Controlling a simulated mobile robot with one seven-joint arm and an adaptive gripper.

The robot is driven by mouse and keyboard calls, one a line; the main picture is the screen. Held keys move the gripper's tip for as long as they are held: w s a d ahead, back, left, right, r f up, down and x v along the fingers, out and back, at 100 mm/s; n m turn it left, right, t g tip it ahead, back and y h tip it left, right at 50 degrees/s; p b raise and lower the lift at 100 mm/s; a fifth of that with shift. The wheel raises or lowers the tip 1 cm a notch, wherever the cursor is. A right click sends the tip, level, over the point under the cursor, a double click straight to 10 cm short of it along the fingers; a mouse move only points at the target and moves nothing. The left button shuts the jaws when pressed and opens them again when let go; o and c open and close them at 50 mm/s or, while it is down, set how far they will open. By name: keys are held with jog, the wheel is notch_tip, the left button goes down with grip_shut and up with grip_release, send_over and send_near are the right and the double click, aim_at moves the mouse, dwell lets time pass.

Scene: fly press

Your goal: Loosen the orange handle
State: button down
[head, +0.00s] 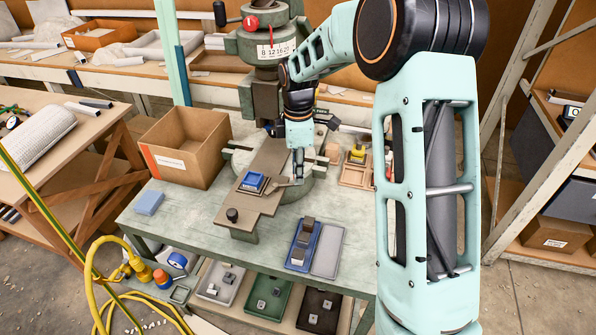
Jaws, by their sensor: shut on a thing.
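My gripper (297,178) points down over the brown fixture board (262,205) below the fly press (266,45). Its dark fingers are shut at the end of a small lever-like handle (281,186) beside a blue block (253,181). The fingers hide part of this handle, and no clear orange shows on it. The blue block sits on the board just left of the fingertips. A dark round knob (232,214) stands at the board's near left end. A red ball (251,23) shows on the press head, away from my gripper.
An open cardboard box (187,150) stands left on the green bench (165,225). A blue tray (302,245) with grey pieces lies near the front edge. A wooden tray (354,175) and yellow item (358,153) lie right. My arm covers the bench's right side.

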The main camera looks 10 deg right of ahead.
jog(key=shift+w+n, duration=0.2)
jog(key=shift+n, duration=0.2)
jog(key=c, duration=1.8)
grip_release()
jog(key=shift+o, duration=0.2)
jog(key=shift+r, duration=0.15)
notch_tip(320, 180, up, 12)
